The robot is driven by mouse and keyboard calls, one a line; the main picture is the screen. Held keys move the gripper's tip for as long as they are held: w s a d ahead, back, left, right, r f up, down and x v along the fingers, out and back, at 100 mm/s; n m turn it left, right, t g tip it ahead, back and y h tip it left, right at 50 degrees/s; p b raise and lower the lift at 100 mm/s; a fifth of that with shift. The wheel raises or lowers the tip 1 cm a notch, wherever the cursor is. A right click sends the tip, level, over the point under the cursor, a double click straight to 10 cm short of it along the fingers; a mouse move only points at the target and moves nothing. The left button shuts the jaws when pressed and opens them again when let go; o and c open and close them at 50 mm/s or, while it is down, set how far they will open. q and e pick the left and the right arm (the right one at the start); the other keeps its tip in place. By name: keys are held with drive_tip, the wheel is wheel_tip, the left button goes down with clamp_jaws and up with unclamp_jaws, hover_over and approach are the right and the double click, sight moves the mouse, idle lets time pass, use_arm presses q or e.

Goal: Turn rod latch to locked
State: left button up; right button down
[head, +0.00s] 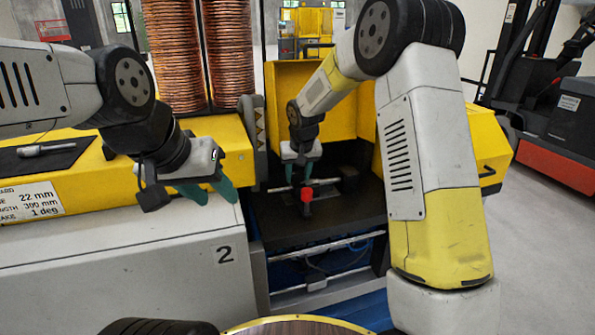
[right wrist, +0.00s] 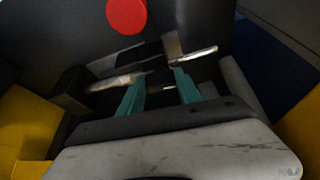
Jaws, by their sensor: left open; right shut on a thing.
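The rod latch (head: 322,182) shows in the head view as a thin silver bar across the dark machine bed, with a red knob (head: 307,195) in front of it. My right gripper (head: 301,178) reaches down over the bar from behind the knob and is shut on the latch. In the right wrist view the teal fingers (right wrist: 159,76) meet the silver bar (right wrist: 112,83), and the red knob (right wrist: 126,15) is at the top. The exact contact between the fingertips is hard to make out. My left gripper (head: 217,194) is open and empty above the grey cabinet, left of the bed.
The yellow machine housing (head: 295,95) stands behind the bed (head: 345,205). Copper coils (head: 175,60) rise at the back left. The grey cabinet marked 2 (head: 130,275) is at front left. A forklift (head: 560,110) stands at the far right, with open floor before it.

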drive_tip(key=shift+n+y, duration=0.3)
drive_tip(key=shift+n, duration=0.5)
drive_tip(key=c, duration=0.8)
unclamp_jaws()
drive_tip(key=shift+v, duration=3.85)
drive_tip(key=shift+d, duration=0.1)
